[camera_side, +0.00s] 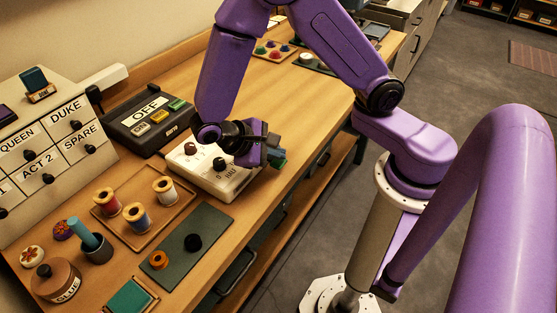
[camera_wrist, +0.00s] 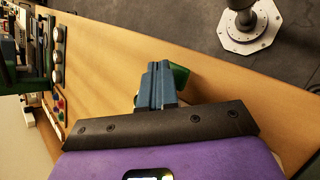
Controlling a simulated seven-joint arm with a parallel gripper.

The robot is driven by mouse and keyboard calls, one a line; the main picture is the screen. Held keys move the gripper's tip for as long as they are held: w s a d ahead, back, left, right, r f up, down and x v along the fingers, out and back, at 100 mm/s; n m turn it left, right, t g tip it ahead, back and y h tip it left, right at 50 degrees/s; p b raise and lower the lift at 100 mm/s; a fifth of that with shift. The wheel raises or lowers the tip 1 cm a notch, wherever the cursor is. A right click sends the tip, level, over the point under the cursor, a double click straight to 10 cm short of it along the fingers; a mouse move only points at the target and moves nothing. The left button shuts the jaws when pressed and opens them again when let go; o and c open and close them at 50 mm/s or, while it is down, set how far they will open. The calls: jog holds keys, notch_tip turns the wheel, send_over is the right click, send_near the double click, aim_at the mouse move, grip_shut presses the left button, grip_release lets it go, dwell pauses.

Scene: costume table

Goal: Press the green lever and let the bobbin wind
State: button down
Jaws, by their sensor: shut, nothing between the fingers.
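My gripper (camera_side: 275,155) is shut and empty, at the right end of the white box (camera_side: 212,182) with dark knobs and a partly hidden label. The green lever (camera_side: 280,163) shows just beside my fingertips at that end of the box. In the wrist view my shut blue fingers (camera_wrist: 156,85) overlap the lever's left side, and the green lever (camera_wrist: 180,74) shows behind and right of them. I cannot tell whether they touch it. My wrist hides part of the white box, and I cannot make out the bobbin.
A black box reading OFF (camera_side: 147,116) stands behind the white box. A wooden tray (camera_side: 140,238) of thread spools and a dark green mat (camera_side: 193,262) lie in front-left. Labelled drawers (camera_side: 48,160) stand at left. The table's front edge is close to my gripper.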

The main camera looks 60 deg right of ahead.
aim_at(279, 164)
jog(key=shift+f, duration=0.9)
dwell(0.9)
jog(key=shift+r, duration=0.15)
dwell(0.3)
jog(key=shift+r, duration=1.2)
jog(key=shift+r, duration=2.5)
jog(key=s+d+r+n+t+y, duration=0.1)
jog(key=s+r+n+t+y, duration=0.1)
jog(key=s+n+y, duration=0.2)
jog(key=s+d+r+n+t+y, duration=0.1)
jog(key=s+r+n+t+y, duration=0.1)
jog(key=s, duration=0.6)
jog(key=shift+s+d+r+n+y, duration=0.3)
jog(key=shift+r+n+y, duration=0.55)
jog(key=shift+n+y, duration=0.45)
